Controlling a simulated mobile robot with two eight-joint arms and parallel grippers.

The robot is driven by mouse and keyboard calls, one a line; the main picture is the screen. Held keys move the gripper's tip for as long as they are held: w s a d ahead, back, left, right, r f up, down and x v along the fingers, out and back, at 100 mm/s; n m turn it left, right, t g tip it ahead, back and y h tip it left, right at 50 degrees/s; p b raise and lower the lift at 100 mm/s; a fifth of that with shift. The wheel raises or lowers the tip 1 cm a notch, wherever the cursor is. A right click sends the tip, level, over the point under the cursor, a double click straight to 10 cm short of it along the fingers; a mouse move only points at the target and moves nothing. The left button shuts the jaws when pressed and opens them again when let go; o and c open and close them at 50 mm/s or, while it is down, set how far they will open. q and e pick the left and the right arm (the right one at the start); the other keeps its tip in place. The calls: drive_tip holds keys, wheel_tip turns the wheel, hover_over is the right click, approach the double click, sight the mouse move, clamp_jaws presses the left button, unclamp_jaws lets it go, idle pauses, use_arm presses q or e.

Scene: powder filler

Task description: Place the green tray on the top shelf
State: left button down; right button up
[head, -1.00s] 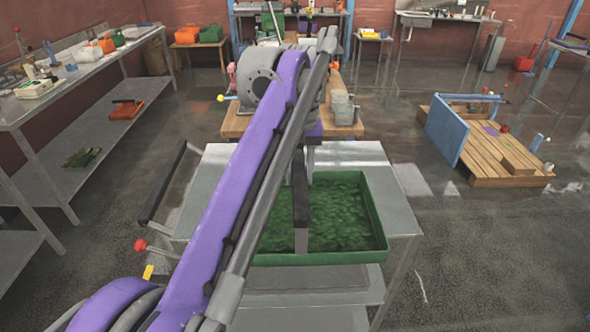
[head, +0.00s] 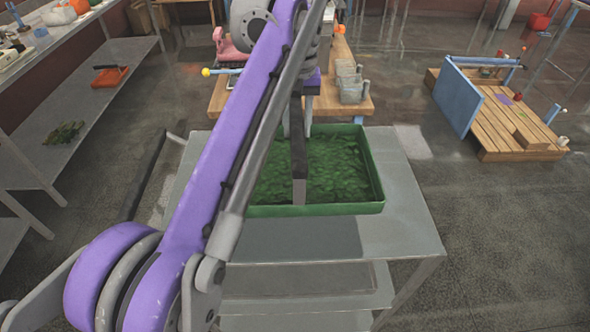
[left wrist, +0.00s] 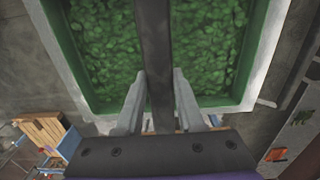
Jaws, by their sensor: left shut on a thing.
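The green tray (head: 375,170), filled with green leafy pieces, shows over the top shelf (head: 410,215) of a grey metal stand in the head view. In the left wrist view my left fingers (left wrist: 160,78) lie on either side of this bar, with the tray (left wrist: 268,60) below. The tray looks level. A dark patch like a shadow lies in front of it on the shelf; I cannot tell whether they touch. My right gripper is not in view.
Lower shelves (head: 300,277) of the stand are below. A wooden table (head: 335,98) with grey containers stands behind. A wooden pallet (head: 515,125) with a blue panel (head: 458,95) is at the right. A long shelf unit (head: 90,105) is at the left.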

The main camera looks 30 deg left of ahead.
use_arm(q)
drive_tip(key=shift+w+a+f, duration=0.1)
drive_tip(key=f, duration=0.5)
drive_tip(key=shift+s+b, duration=0.2)
drive_tip(key=shift+b, duration=0.2)
drive_tip(key=shift+w+f, duration=0.1)
drive_tip(key=shift+f, duration=2.25)
drive_tip(key=c, duration=0.5)
unclamp_jaws()
drive_tip(key=shift+f, duration=0.1)
wheel_tip(320, 180, up, 12)
drive_tip(key=shift+r+p, duration=0.2)
drive_tip(key=shift+p, duration=0.45)
drive_tip(key=shift+f, duration=0.1)
